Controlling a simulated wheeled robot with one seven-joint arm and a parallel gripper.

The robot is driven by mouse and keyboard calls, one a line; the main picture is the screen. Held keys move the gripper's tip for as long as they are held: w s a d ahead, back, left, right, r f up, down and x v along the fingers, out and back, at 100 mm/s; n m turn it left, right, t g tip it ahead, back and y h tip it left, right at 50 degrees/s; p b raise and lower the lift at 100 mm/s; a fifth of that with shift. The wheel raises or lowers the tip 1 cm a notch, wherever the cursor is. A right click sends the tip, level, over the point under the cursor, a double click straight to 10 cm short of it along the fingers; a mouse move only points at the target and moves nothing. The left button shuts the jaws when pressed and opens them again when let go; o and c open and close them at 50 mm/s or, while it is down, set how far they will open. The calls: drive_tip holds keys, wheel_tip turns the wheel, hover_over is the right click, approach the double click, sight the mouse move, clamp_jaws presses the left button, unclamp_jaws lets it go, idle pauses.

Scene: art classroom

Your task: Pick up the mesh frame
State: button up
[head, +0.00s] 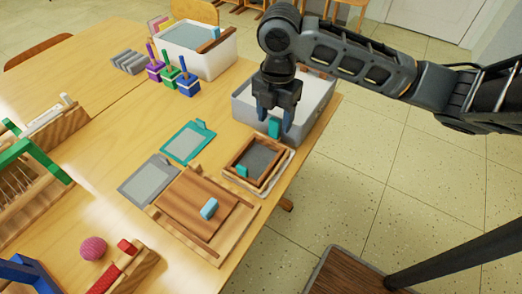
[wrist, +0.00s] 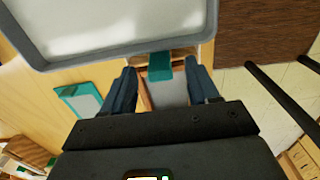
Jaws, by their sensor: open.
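The mesh frame (head: 257,160), a small wooden frame around dark grey mesh with a teal tab at its left, lies near the table's right edge in the head view. My gripper (head: 274,117) points down over the near side of the grey tub, beyond the mesh frame. Its fingers are apart, and a teal tab (head: 274,128) shows between them. In the wrist view my gripper (wrist: 163,85) straddles that teal tab (wrist: 160,66), beside the tub's rim. I cannot tell what the tab is fixed to, or whether a finger touches it.
The grey tub (head: 244,112) stands at the table's right edge. A teal frame (head: 188,142), a grey frame (head: 149,180) and a wooden board (head: 195,205) lie left of the mesh frame. A white tub (head: 215,62) and several coloured stamps (head: 188,84) stand behind.

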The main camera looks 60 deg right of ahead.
sight(259, 150)
drive_tip(key=shift+f, duration=1.9)
drive_tip(key=shift+c, duration=0.3)
clamp_jaws()
